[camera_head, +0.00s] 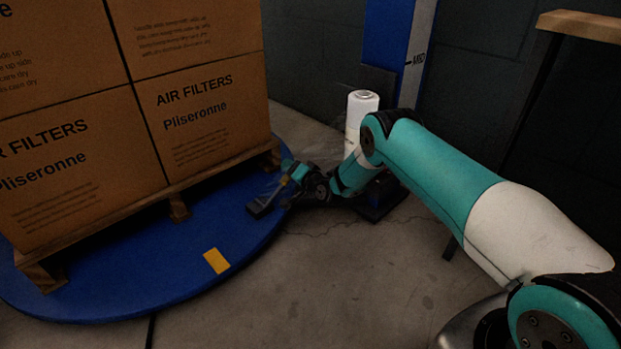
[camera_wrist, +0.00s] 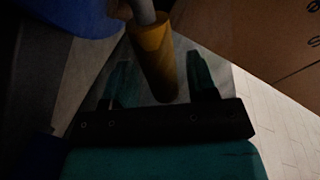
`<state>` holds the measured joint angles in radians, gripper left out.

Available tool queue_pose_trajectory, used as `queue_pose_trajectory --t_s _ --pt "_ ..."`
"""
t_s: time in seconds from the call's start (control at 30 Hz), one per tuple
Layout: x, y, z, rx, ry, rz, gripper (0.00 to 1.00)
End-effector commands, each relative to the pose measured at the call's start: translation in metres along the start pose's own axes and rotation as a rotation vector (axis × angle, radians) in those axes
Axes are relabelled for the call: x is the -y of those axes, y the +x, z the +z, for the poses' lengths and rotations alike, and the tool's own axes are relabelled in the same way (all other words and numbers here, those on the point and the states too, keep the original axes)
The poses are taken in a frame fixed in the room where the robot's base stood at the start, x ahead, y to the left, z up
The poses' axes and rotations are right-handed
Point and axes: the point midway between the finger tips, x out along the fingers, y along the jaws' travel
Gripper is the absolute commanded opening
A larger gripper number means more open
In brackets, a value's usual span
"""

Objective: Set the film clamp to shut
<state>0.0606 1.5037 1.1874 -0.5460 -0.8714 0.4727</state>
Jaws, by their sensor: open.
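The film clamp shows in the wrist view as a yellow cylindrical grip (camera_wrist: 153,58) on a pale rod. My gripper (camera_wrist: 161,78) is open, with one finger on each side of the yellow grip in that picture. I cannot tell whether the fingers touch it. In the head view my gripper (camera_head: 292,178) is low at the right rim of the blue turntable. A dark block (camera_head: 262,207) and a small yellow piece (camera_head: 284,181) show beside it, probably parts of the clamp. My gripper partly hides them, and the clamp's setting is not clear.
Stacked air filter boxes (camera_head: 205,120) stand on a wooden pallet (camera_head: 178,207) on the blue turntable (camera_head: 185,285), close to my gripper's left. A white film roll (camera_head: 361,103) and a blue column (camera_head: 388,32) stand behind my arm. The floor in front (camera_head: 340,290) is clear.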

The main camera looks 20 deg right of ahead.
Motion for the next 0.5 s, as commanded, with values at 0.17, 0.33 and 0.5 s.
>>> queue_pose_trajectory --t_s 0.17,0.33,0.5 --pt "0.006 -0.043 -0.006 -0.001 0.006 0.007 0.53" --pt "0.004 -0.084 -0.004 0.000 0.009 0.008 0.53" --pt "0.003 -0.118 -0.003 0.000 0.008 0.008 0.53"
